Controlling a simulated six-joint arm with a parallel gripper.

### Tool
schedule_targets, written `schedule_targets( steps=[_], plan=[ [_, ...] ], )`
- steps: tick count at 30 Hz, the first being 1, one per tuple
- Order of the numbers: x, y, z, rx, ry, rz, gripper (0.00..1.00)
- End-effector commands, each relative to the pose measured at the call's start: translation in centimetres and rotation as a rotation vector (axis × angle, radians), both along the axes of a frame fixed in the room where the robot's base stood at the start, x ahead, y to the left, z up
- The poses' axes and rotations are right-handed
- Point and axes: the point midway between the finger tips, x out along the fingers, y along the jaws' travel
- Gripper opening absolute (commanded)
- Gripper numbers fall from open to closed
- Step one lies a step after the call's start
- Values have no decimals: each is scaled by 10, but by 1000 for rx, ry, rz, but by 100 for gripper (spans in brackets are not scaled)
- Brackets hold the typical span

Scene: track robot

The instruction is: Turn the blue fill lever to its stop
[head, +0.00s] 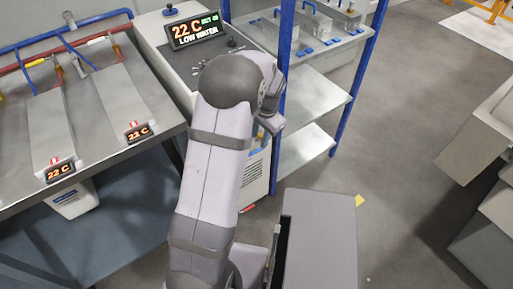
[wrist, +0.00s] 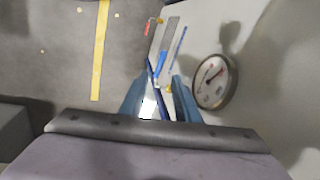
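In the wrist view, a small blue bar that looks like the fill lever (wrist: 162,64) lies beyond my fingertips, against the pale machine side. My gripper (wrist: 160,82) has its two blue-grey fingers apart, with a gap between them. The lever appears past the gap; I cannot tell whether either finger touches it. In the head view, my arm and wrist cover the gripper and the lever. The machine's display (head: 195,30) reads 22 C and LOW WATER.
A round gauge (wrist: 214,82) sits close to the right finger. A blue-posted rack (head: 333,100) stands right of the machine. A steel bench (head: 100,140) with two small displays is at left. Open floor (head: 405,130) lies to the right.

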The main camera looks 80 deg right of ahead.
Motion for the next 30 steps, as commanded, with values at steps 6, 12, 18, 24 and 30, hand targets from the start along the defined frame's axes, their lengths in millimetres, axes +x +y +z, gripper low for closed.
schedule_targets(
  steps=[6, 12, 18, 24, 30],
  plan=[
    [3, 3, -2, 25, -29, -142, 29],
    [3, 3, -4, 29, -31, -161, 29],
    [5, 1, -19, 31, -31, -159, 29],
    [9, -2, -44, 32, -30, -156, 29],
    [12, -5, -65, 31, -30, -157, 29]
  ],
)
